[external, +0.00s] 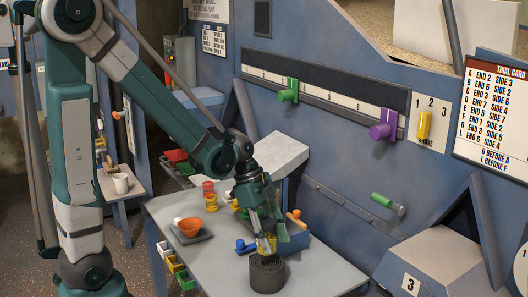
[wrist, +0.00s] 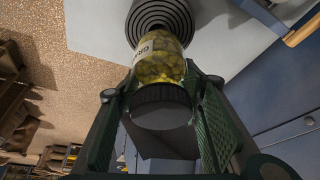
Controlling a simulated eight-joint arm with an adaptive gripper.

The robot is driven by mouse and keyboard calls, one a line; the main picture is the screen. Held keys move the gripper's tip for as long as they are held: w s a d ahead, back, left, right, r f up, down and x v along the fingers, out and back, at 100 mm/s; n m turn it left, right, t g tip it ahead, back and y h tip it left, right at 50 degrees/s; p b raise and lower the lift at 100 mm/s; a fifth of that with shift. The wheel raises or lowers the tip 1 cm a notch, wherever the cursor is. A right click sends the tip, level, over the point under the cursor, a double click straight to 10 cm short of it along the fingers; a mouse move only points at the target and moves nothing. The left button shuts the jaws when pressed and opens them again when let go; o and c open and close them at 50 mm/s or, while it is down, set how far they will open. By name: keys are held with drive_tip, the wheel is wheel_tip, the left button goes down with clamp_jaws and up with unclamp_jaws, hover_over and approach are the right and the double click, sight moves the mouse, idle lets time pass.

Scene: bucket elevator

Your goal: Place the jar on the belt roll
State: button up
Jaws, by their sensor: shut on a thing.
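The jar (wrist: 158,62) has clear sides, yellow-green contents and a dark lid. In the external view the jar (external: 264,246) is partly hidden by the fingers. My gripper (external: 266,237) is shut on the jar near its lid end, and the wrist view also shows my gripper (wrist: 160,95) with a finger on each side. The belt roll (external: 266,276) is a dark coiled cylinder standing on the grey table. The jar is right above it, and in the wrist view the jar's far end overlaps the coils of the belt roll (wrist: 160,15). I cannot tell whether they touch.
A blue item (external: 246,246) and a blue box (external: 292,248) are close to the jar. The table (external: 215,277) is clear at the front left.

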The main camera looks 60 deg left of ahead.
sight(261, 220)
drive_tip(key=shift+f+b, duration=0.5)
drive_tip(key=shift+f, duration=1.6)
drive_tip(key=shift+f, duration=0.15)
drive_tip(key=o, duration=1.1)
drive_tip(key=shift+p+v, duration=1.2)
drive_tip(key=shift+v, duration=4.95)
drive_tip(key=shift+d, duration=0.2)
